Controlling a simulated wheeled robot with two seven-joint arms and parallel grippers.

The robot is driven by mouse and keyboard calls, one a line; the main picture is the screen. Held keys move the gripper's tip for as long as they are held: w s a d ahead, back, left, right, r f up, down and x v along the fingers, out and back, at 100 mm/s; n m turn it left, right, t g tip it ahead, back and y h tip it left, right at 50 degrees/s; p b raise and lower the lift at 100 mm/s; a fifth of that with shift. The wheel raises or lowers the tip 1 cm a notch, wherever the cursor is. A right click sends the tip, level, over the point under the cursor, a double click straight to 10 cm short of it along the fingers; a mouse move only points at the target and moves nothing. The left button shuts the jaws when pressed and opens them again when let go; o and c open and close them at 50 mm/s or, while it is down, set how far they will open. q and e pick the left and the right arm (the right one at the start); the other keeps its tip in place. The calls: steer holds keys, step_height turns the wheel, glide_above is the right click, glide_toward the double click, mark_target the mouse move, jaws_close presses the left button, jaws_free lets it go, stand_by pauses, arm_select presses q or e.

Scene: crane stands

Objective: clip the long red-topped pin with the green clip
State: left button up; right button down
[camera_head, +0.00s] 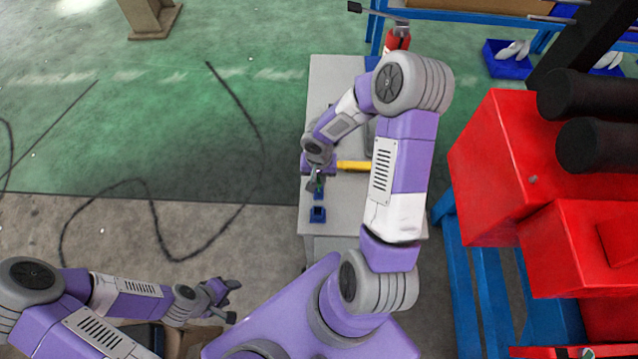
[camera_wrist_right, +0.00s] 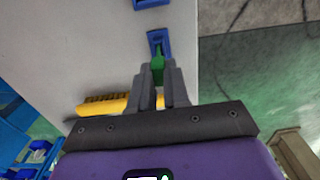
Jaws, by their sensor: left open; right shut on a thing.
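My right gripper (camera_head: 317,184) is over the left edge of the grey table, shut on the green clip (camera_wrist_right: 158,68). In the right wrist view the clip sits between the fingertips (camera_wrist_right: 162,80), in front of a small blue holder (camera_wrist_right: 154,37). I cannot tell whether the clip is still touching that holder. My left gripper (camera_head: 229,301) is open and empty, left of the table and apart from it. I cannot make out the long red-topped pin in either view; my right arm hides part of the table.
A second blue holder (camera_head: 318,215) stands near the table's (camera_head: 325,75) front left corner. A yellow-handled brush (camera_head: 353,166) lies beside the right gripper. Red cases (camera_head: 515,150) on a blue frame stand to the right.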

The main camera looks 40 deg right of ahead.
mark_target(319, 180)
steer(key=shift+r+p, duration=1.15)
steer(key=shift+r, duration=0.75)
